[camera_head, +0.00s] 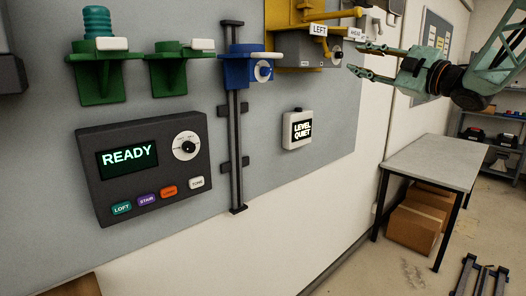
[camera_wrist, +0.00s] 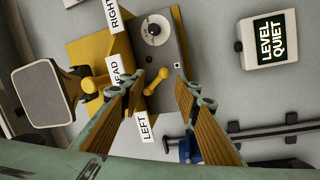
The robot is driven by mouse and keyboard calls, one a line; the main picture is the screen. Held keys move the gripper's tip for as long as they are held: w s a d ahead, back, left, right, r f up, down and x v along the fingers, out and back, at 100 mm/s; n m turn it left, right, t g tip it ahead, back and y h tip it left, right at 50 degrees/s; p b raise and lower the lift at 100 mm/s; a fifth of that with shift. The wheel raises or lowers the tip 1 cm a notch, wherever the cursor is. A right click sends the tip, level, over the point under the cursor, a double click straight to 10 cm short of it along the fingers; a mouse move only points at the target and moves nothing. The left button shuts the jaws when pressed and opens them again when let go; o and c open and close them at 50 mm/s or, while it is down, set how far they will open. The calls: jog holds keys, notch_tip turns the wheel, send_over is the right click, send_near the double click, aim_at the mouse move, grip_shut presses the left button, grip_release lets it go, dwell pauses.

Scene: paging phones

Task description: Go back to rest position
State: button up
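My gripper (camera_head: 355,58) is at the upper right in the head view, its two teal fingers apart and pointing left at the yellow wall unit (camera_head: 284,42). In the wrist view my gripper (camera_wrist: 163,84) shows brown-padded fingers spread wide with nothing held between them. Beyond the fingertips is the unit's grey box with a dark knob (camera_wrist: 153,29) and a small yellow lever (camera_wrist: 156,82). Labels reading RIGHT, LEFT and one partly hidden, ending in "EAD", sit along the unit. I cannot tell the exact gap between fingertips and unit.
A dark panel (camera_head: 145,160) reads READY. A small white display (camera_head: 297,129) reads LEVEL QUIET. Green brackets (camera_head: 99,80) and a blue clamp (camera_head: 240,72) on a dark rail are left of the unit. A table (camera_head: 432,162) with boxes beneath stands right. Open floor lies in front.

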jog(key=s+f+m+g+h, duration=0.1)
jog(key=s+f+m+h, duration=0.35)
jog(key=s, duration=0.35)
jog(key=s+f+m+g+h, duration=0.2)
jog(key=s+f+m+h, duration=0.15)
jog(key=s+m, duration=0.35)
jog(key=s+f+m+g+h, duration=0.1)
jog(key=s+f+m+h, duration=0.35)
jog(key=s, duration=0.45)
jog(key=s+a+f+m+g, duration=0.1)
jog(key=s+a+f+g, duration=0.2)
jog(key=s, duration=0.9)
jog(key=s+a+f+m+g+y, duration=0.1)
jog(key=s+a+f+g, duration=0.2)
jog(key=s+f, duration=0.7)
jog(key=s+a+f+m+g+y, duration=0.1)
jog(key=s+a+f, duration=0.5)
jog(key=s, duration=0.9)
jog(key=shift+s+f+m+g, duration=0.2)
jog(key=shift+f+m+g, duration=0.15)
jog(key=shift+g, duration=0.55)
jog(key=shift+o, duration=0.4)
